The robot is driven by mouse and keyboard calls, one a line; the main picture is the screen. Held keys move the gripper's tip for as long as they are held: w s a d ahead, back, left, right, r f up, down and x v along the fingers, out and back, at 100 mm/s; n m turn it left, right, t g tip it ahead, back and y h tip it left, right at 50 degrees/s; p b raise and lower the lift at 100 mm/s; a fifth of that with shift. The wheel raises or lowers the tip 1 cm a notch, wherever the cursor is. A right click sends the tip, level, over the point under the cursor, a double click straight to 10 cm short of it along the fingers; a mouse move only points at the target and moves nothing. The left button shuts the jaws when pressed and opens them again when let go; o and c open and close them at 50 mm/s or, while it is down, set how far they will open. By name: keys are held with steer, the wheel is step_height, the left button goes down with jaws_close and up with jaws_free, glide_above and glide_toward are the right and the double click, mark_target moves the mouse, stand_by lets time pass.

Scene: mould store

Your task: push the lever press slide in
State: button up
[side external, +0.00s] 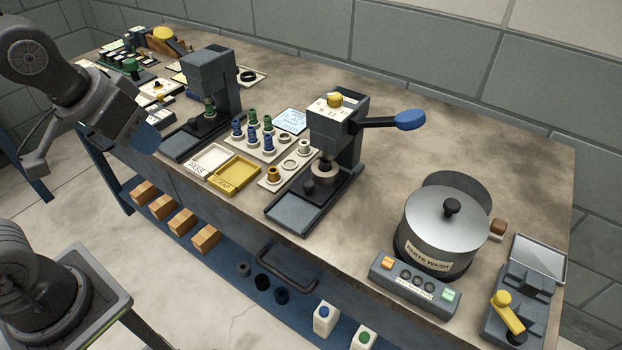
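The lever press (338,130) is a dark grey column right of the bench's middle, with a yellow knob on top. Its lever ends in a blue grip (410,120) and points right, about level. The press slide (294,211) lies low in the base, its flat grey plate at the front end toward the bench's front edge. A dark knob and a pale round seat show behind the plate, near the column. My gripper (92,140) is at the upper left, in the air off the bench's front side, far from the press. Its finger opening is unclear.
A second press (208,85) stands left. Between the presses are pass (210,159) and scrap (235,175) trays and a rack of green and blue parts (255,135). A parts-wash pot (445,230), a button box (415,287) and a yellow-handled device (510,315) are right.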

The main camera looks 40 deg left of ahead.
steer(key=o, duration=0.4)
steer(key=w+d+n, duration=0.1)
steer(key=w+d, duration=0.4)
steer(key=w, duration=0.3)
steer(key=shift+w+d+f+n+g+y, duration=0.2)
steer(key=shift+n+g+y, duration=0.1)
steer(key=shift+g, duration=0.1)
steer(key=n+y, duration=0.1)
steer(key=n, duration=0.1)
glide_toward(309, 184)
steer(key=x, duration=0.9)
jaws_close()
